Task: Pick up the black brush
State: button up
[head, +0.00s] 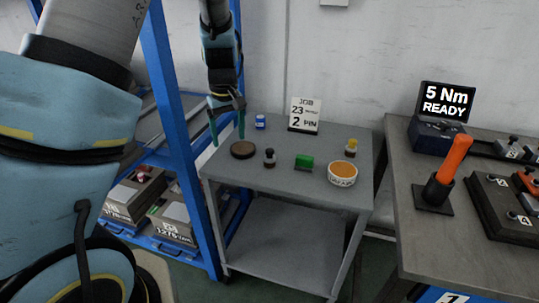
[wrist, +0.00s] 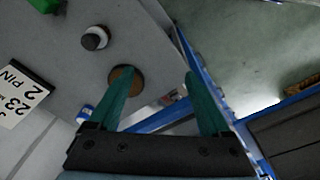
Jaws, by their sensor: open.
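No thing with a plain brush shape shows. A low round dark-brown disc (head: 243,149) lies near the left edge of the grey cart top, and I cannot tell if it is the brush. In the wrist view the disc (wrist: 127,76) shows partly behind the left finger. A small dark bottle-like piece with a black top (head: 269,158) stands right of the disc; it also shows in the wrist view (wrist: 95,38). My gripper (head: 228,138) is open and empty, its green fingers pointing down above the cart's left edge, beside the disc. In the wrist view its fingers (wrist: 158,74) are wide apart.
The cart top (head: 215,168) also holds a green block (head: 303,162), a tub with orange contents (head: 342,173), a yellow-topped piece (head: 351,147), a blue-and-white jar (head: 260,122) and a job sign (head: 305,114). A blue rack post (head: 185,130) stands close at left. A workbench (head: 410,190) is at right.

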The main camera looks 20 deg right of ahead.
send_over(270, 151)
jog(key=shift+s+a+f+t+p, duration=0.25)
jog(key=shift+s+f+t+p, duration=0.05)
jog(key=shift+f+p, duration=0.2)
jog(key=shift+d+f, duration=0.2)
jog(key=shift+d, duration=0.1)
jog(key=f+p, duration=0.1)
jog(key=f, duration=0.2)
jog(key=f+p, duration=0.1)
jog(key=f, duration=0.3)
jog(key=w+f+p, duration=0.1)
jog(key=f, duration=0.2)
jog(key=shift+w+f, duration=0.1)
jog(key=shift+f, duration=0.1)
grip_shut()
